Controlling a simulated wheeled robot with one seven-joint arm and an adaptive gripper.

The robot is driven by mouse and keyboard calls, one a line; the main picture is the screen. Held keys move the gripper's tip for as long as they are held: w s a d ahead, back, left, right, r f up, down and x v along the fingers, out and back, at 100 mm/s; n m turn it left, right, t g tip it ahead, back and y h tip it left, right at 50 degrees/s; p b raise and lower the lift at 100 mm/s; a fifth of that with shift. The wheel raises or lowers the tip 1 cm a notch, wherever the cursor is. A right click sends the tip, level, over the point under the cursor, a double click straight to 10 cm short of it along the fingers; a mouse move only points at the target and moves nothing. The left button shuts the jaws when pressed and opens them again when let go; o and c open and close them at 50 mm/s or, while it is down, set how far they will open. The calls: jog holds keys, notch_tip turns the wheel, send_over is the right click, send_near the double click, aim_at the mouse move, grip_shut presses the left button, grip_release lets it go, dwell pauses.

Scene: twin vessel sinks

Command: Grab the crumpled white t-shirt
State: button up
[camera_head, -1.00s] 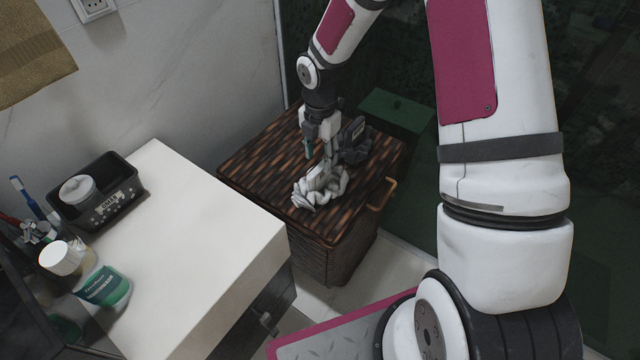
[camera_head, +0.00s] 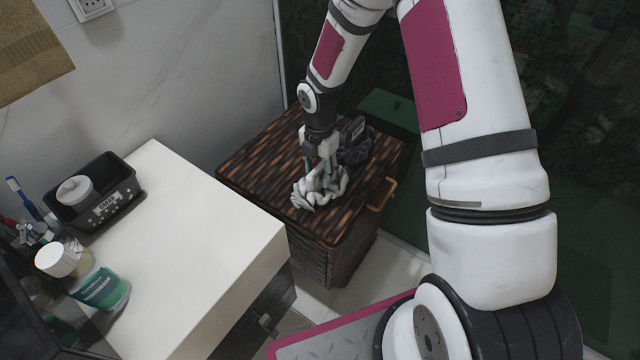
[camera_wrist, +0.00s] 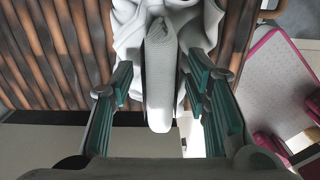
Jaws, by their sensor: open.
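The crumpled white t-shirt (camera_head: 318,188) lies bunched on the lid of the brown woven basket (camera_head: 262,160) in the head view. My gripper (camera_head: 318,166) is right over it, pointing down. In the wrist view my gripper (camera_wrist: 165,95) is open, with a raised fold of the t-shirt (camera_wrist: 160,75) between its green-padded fingers. Gaps show between the fold and the pads. The rest of the shirt spreads past the fingertips at the top of that view. In the head view my gripper hides part of the shirt's far side.
A white countertop (camera_head: 205,235) stands left of the basket, holding a black tray (camera_head: 125,190) and a green-labelled jar (camera_head: 103,290). A wooden handle (camera_head: 382,194) sticks out on the basket's right. Part of the lid around the shirt is bare.

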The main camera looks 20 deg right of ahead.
jog(key=shift+f, duration=0.25)
jog(key=shift+c, duration=0.5)
grip_shut()
